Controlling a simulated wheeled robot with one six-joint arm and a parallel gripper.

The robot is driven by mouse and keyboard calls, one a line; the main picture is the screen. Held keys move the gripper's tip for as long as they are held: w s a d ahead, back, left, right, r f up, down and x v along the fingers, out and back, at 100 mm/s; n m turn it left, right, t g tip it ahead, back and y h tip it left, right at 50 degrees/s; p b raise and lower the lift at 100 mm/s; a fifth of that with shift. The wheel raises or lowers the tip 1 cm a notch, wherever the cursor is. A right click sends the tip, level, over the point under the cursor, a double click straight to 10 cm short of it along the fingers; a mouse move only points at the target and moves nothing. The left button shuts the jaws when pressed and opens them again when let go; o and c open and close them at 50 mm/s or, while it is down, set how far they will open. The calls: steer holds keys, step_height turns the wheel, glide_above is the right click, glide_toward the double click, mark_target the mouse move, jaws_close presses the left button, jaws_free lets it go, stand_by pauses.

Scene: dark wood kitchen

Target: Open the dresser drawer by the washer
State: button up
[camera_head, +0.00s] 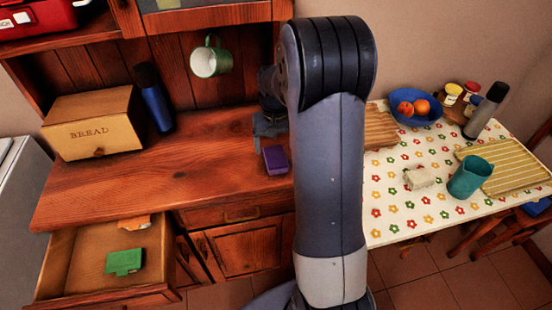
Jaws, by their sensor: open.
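The wooden dresser (180,178) has its left drawer (62,262) pulled out, so its inside shows. A green packet (124,262) and an orange item (134,222) lie in it. This drawer is beside a white appliance (20,215) at the left edge, seemingly the washer. My gripper (268,126) is over the dresser top, well to the right of and above the open drawer. It is open and seems empty; my arm hides part of it.
A purple block (276,160) lies on the dresser top just below my gripper. A bread box (95,123) and blue bottle (155,98) stand at the back left. A green mug (210,61) hangs above. A flowered table (400,215) bearing several items stands right.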

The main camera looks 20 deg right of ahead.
mark_target(275, 156)
steer(key=f, duration=0.3)
steer(key=shift+s+f, duration=0.25)
steer(key=shift+f, duration=0.15)
steer(key=c, duration=1.1)
steer(key=shift+r, duration=0.1)
